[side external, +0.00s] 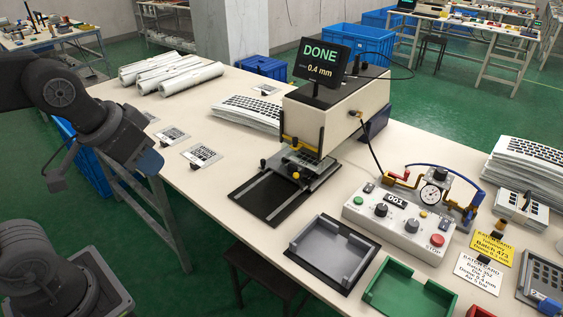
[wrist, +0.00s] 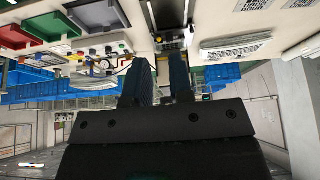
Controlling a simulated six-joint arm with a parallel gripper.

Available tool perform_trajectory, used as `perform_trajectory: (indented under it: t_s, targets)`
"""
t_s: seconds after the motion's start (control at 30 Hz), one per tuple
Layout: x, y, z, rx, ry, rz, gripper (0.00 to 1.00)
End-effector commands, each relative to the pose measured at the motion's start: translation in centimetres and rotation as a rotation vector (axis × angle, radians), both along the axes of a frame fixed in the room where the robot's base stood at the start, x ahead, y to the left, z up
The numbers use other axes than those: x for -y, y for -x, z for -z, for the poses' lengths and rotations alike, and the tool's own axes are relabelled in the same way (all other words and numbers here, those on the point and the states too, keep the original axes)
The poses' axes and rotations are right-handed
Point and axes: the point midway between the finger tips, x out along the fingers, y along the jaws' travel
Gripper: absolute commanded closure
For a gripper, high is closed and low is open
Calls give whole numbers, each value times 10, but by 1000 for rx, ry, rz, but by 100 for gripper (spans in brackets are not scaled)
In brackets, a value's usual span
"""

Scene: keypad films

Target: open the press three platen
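The press (side external: 335,105) stands at the middle of the table, a cream body with a screen (side external: 321,60) reading "DONE 0.4 mm". Its front head has a yellow bar, and a small plate with a yellow knob (side external: 296,176) sits below it on a dark railed base (side external: 262,198). I see no number three on the press, and cannot tell how far its platen is open. In the wrist view the press (wrist: 172,42) is upside down beyond my fingers.
A control box (side external: 398,222) with knobs, a "001" counter and a red button is right of the press. Grey (side external: 334,250) and green (side external: 402,290) trays stand in front. Printed sheets (side external: 247,113) and rolls (side external: 170,72) lie behind.

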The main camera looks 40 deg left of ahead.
Motion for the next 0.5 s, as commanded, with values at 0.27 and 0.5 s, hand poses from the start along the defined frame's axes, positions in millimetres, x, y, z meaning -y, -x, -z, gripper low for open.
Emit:
perform_trajectory:
  t_s: [0.27,0.5]
  targets:
    - [-18,-104,-11,-55,16,-217,56]
    - [-36,-203,18,-82,25,-416,56]
